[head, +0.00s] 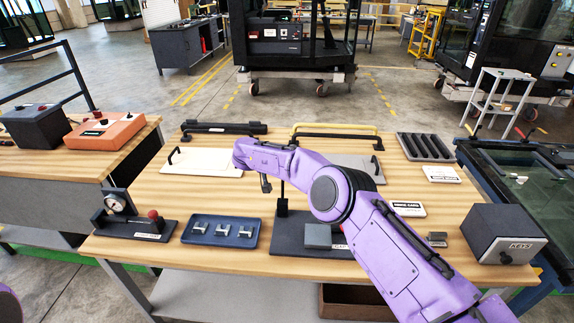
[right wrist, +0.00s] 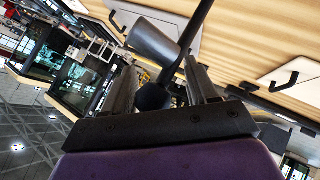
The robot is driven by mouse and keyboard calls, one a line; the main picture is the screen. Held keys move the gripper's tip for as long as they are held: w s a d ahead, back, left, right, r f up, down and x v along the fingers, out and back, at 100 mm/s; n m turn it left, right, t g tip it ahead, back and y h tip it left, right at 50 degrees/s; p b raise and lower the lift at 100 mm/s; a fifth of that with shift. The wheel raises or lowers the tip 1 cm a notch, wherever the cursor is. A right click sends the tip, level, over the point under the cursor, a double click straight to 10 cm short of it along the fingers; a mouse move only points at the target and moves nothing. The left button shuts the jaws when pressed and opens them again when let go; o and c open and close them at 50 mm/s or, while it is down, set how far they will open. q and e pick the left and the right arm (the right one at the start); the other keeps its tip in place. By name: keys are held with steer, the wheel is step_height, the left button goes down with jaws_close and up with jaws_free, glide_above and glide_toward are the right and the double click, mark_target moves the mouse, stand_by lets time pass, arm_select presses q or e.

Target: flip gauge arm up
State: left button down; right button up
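A dial gauge (head: 117,202) stands on a dark base with a red knob (head: 153,214) at the table's left front. A dark plate (head: 290,240) at the front middle bears a black post (head: 283,205) and a grey block (head: 318,236). I cannot tell which fixture carries the gauge arm. My right gripper (head: 265,184) is above the table beside the post, partly hidden by my purple arm. In the right wrist view its fingers (right wrist: 163,92) are apart, with a black ball (right wrist: 152,97) on a dark rod (right wrist: 190,35) between them; contact is unclear. My left gripper is out of view.
A blue tray (head: 220,246) with metal pieces lies between the two fixtures. A grey key box (head: 497,233) stands at the right front. A yellow handle (head: 335,128) and a slotted black tray (head: 424,147) are at the back. Bare wood lies at centre left.

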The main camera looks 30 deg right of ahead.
steer(key=shift+a+r, duration=0.1)
steer(key=shift+r, duration=0.05)
steer(key=b+v, duration=0.3)
steer(key=v, duration=0.7)
steer(key=shift+s, duration=0.1)
